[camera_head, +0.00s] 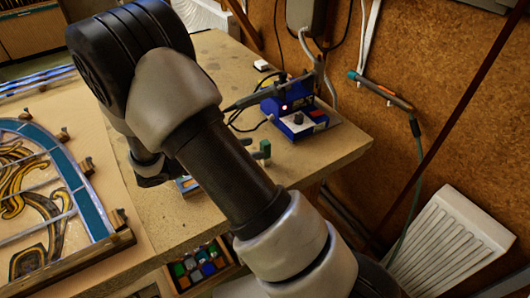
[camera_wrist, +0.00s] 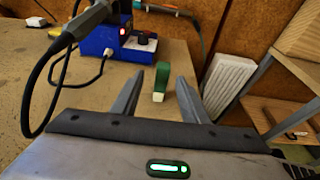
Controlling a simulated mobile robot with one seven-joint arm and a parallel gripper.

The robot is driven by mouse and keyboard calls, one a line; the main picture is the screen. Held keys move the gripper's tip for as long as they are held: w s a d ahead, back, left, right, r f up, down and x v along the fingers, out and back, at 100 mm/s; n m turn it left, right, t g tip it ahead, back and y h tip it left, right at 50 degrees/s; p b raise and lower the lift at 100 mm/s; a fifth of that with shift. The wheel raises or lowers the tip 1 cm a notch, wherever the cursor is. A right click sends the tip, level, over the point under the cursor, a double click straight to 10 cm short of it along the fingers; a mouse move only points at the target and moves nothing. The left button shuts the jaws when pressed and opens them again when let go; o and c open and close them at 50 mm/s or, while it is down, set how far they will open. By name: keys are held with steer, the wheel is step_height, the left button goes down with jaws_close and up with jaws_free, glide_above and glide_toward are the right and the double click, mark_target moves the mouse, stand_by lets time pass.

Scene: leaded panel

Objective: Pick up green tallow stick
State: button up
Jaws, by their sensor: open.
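The green tallow stick (camera_wrist: 163,75) shows in the wrist view as a short green bar with a pale near end. It is on the bench, seen in the gap between the fingers of my gripper (camera_wrist: 172,77). The fingers are open; I see no contact with the stick and cannot tell how far it is from the tips. In the head view a small green piece (camera_head: 265,147), likely the same stick, shows on the bench just right of my arm.
A blue soldering station (camera_head: 297,118) with its iron and cable stands at the back of the bench (camera_head: 343,146). A leaded panel (camera_head: 75,190) lies at left. A box of coloured pieces (camera_head: 200,268) sits below the front edge. A white radiator (camera_head: 455,245) is at right.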

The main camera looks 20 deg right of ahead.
steer(key=x, duration=0.4)
steer(key=shift+d+f, duration=0.15)
steer(key=shift+d, duration=0.05)
steer(key=x, duration=0.5)
steer(key=shift+s+d+f, duration=0.15)
jaws_close()
